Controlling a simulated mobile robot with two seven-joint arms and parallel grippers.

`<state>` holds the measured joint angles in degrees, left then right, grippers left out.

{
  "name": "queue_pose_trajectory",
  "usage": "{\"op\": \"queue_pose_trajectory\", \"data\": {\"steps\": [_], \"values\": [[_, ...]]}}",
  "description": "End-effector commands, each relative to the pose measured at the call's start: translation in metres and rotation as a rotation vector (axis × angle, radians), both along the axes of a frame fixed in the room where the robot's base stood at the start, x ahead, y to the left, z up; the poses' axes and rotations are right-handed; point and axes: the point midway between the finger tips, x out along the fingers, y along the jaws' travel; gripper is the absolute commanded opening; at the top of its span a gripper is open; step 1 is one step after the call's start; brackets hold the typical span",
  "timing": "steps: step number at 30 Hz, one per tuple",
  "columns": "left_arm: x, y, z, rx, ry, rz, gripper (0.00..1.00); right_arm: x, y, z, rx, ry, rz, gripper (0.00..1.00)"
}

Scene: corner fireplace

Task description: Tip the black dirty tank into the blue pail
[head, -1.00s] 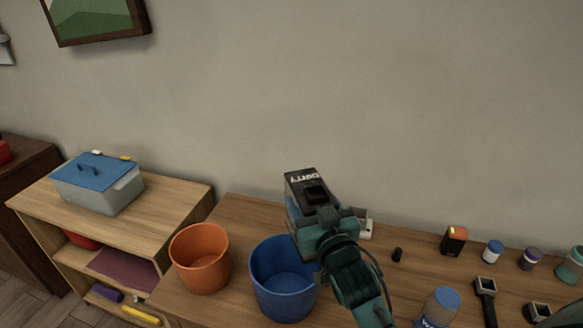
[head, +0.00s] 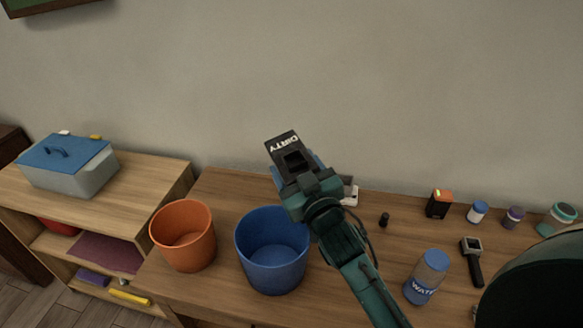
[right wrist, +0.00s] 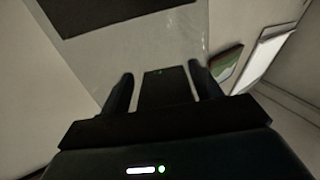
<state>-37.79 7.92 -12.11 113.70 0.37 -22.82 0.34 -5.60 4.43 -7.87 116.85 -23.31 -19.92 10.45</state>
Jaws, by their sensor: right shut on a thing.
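The black dirty tank (head: 281,143), marked "DIRTY" with a square opening in its dark top, is held by my right gripper (head: 303,183) above the back right rim of the blue pail (head: 272,262). The tank leans to the left; its bluish lower body is mostly hidden behind the gripper. In the right wrist view, the fingers (right wrist: 160,92) are on either side of a dark part of the tank (right wrist: 166,86). The blue pail stands upright on the wooden table, and its visible inside looks empty. My left gripper is not in view.
An orange bucket (head: 183,238) stands just left of the blue pail. A water bottle (head: 427,277), a small dark cap (head: 384,219) and several jars stand to the right. A lidded grey box (head: 75,172) sits on the shelf unit at left. A large dark rounded shape fills the lower right.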

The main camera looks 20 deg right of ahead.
Motion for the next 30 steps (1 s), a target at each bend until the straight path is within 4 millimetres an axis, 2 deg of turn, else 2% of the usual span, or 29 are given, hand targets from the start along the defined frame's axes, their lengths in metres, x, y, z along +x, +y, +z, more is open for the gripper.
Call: {"op": "queue_pose_trajectory", "data": {"steps": [4, 20, 21, 24, 30], "values": [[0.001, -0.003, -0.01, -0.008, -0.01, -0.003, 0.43, 0.001, -0.007, -0.015, -0.149, -0.032, 0.001, 0.33], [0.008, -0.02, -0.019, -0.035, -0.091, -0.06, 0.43, 0.005, -0.025, -0.059, -0.651, -0.129, 0.0, 0.33], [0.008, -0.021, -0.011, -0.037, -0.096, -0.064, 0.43, 0.005, -0.025, -0.054, -0.65, -0.131, 0.001, 0.33], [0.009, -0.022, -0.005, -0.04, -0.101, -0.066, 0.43, 0.005, -0.024, -0.054, -0.644, -0.129, 0.0, 0.33], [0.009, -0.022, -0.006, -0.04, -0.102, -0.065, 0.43, 0.005, -0.024, -0.054, -0.643, -0.129, 0.0, 0.33]]}}
